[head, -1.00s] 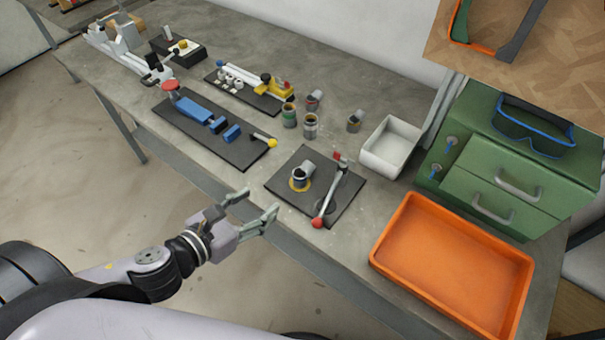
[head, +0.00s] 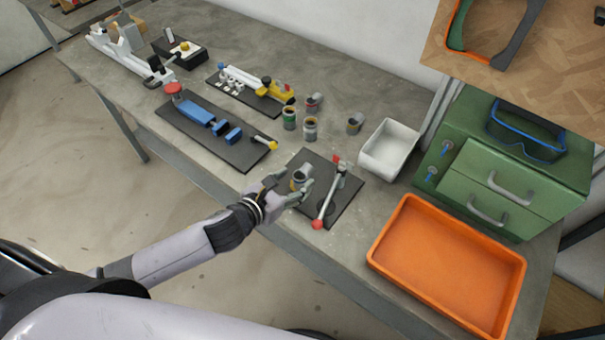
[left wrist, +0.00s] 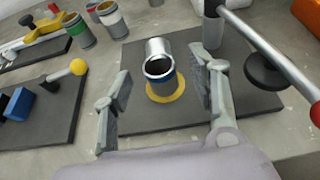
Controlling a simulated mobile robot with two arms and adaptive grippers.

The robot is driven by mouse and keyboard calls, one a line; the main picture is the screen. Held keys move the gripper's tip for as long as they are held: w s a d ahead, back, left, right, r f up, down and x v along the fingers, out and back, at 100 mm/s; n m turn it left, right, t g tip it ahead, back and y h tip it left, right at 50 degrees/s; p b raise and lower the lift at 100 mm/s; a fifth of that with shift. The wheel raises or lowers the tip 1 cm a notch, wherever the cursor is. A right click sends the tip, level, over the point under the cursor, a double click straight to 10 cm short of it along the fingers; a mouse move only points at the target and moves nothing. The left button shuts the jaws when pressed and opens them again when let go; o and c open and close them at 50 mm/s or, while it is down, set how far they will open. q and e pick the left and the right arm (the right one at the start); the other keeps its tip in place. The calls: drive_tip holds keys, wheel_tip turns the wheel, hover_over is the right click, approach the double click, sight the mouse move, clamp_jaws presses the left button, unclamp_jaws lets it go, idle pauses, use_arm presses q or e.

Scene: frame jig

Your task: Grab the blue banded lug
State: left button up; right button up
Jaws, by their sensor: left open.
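The blue banded lug (head: 302,174) is a short grey metal cylinder with a side stub. In the left wrist view the lug (left wrist: 160,68) stands on a yellow ring (left wrist: 165,96) on a dark jig plate (left wrist: 133,118), and its blue band shows low on its body. My left gripper (head: 293,183) is open and empty at the plate's near left edge. In the left wrist view its fingers (left wrist: 161,80) flank the lug with gaps on both sides. I cannot tell whether the tips reach past it. My right gripper is not in view.
A clamp lever (head: 328,195) with a red knob stands on the plate just right of the lug. Several other banded lugs, one green (head: 290,117), stand behind. A white bin (head: 388,168) and an orange tray (head: 447,265) lie to the right.

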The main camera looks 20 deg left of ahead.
sight(298, 178)
use_arm(q)
drive_tip(key=x, duration=0.3)
drive_tip(key=shift+w+d+f, duration=0.1)
drive_tip(key=shift+w+f, duration=0.05)
drive_tip(key=shift+w, duration=0.2)
drive_tip(key=shift+s, duration=0.1)
drive_tip(key=shift+c, duration=0.6)
clamp_jaws()
